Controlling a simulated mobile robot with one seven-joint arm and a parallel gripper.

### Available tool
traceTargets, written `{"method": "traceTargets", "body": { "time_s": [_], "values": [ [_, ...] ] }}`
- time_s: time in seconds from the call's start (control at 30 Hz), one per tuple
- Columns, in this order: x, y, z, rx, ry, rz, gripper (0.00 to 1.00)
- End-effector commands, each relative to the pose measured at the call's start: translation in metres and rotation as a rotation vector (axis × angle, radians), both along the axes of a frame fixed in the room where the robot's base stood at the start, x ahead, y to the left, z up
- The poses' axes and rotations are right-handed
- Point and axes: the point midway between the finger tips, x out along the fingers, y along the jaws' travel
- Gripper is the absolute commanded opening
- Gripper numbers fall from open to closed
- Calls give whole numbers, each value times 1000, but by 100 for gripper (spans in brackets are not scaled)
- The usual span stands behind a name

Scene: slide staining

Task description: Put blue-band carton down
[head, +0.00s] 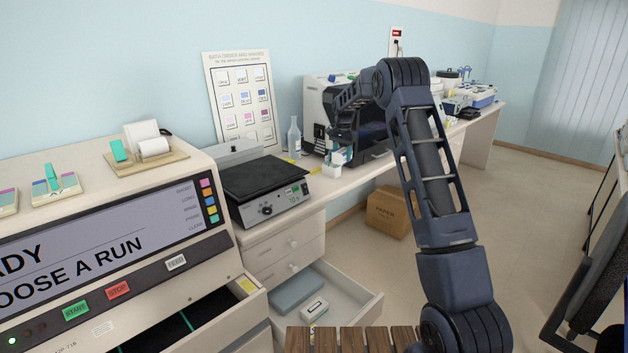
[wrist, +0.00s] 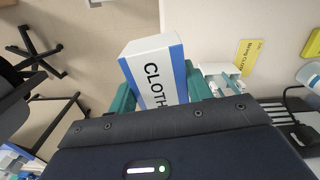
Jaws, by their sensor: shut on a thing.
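The blue-band carton (wrist: 152,72) is a white box with a blue band and the letters "CLOTH". In the wrist view it sits between the teal fingers of my gripper (wrist: 160,92), which is shut on it. Its lower end is hidden behind the gripper body. In the head view my gripper (head: 340,140) is low over the bench's front part, before the black-fronted machine. The carton is small and partly covered there, and I cannot tell whether its base touches the bench.
A yellow label (wrist: 250,57) lies on the bench (wrist: 200,28), beside a small white holder (wrist: 222,70). A hotplate (head: 265,180) and a bottle (head: 294,136) stand to the left. An open drawer (head: 352,312) juts out below. A cardboard box (head: 388,212) is on the floor.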

Motion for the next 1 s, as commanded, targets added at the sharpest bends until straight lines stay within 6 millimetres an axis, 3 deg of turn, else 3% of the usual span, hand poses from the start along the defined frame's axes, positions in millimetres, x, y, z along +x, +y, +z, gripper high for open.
{"method": "traceTargets", "body": {
  "time_s": [0.03, 0.2, 0.33, 0.47, 0.57, 1.0],
  "values": [
    [7, 19, 10, 1, -4, -21, 27],
    [18, 68, 37, 0, -3, -105, 27],
    [21, 91, 50, 0, -2, -146, 27],
    [22, 100, 53, -1, 0, -166, 27],
    [21, 102, 41, -3, 2, -171, 27],
    [21, 101, -54, -2, 3, -169, 27]
  ]
}}
